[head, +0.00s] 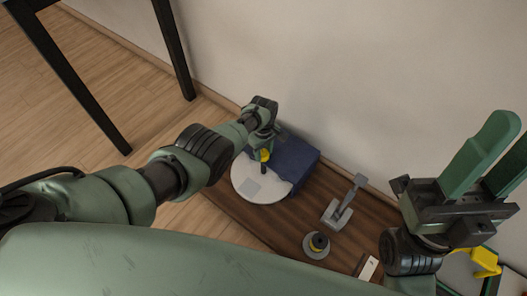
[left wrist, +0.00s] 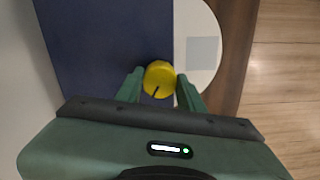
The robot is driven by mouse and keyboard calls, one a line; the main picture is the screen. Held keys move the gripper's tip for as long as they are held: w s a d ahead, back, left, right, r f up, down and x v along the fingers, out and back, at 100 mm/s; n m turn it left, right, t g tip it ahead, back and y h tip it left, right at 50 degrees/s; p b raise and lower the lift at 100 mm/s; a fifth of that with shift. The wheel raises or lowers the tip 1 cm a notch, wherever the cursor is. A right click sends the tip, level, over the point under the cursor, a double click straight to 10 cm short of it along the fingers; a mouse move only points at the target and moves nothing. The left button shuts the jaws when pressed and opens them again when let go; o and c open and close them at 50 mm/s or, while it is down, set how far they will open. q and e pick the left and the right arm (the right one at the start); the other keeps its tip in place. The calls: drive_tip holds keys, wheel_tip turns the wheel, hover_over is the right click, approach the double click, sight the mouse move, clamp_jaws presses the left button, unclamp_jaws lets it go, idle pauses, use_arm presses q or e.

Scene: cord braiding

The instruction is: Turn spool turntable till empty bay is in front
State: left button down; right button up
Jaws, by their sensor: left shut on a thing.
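The turntable is a white disc (head: 250,191) with a grey square patch (head: 250,186), partly under a dark blue housing (head: 293,160). The disc (left wrist: 208,75) and its patch (left wrist: 203,51) also show in the left wrist view, beside the housing (left wrist: 105,45). A yellow round knob (left wrist: 160,76) with a dark line sits by the disc's edge. My left gripper (left wrist: 160,90) is shut on this knob, one finger on each side. No spools show on the visible part of the disc. My right gripper (head: 508,148) is raised at the right, open and empty.
The turntable stands on a brown wooden top (head: 285,228) against a pale wall. Black table legs (head: 85,85) are at upper left.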

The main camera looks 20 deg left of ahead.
use_arm(q)
drive_tip(key=shift+w+a+r, duration=0.1)
drive_tip(key=shift+w, duration=0.1)
drive_tip(key=c, duration=0.9)
unclamp_jaws()
drive_tip(key=shift+s, duration=0.1)
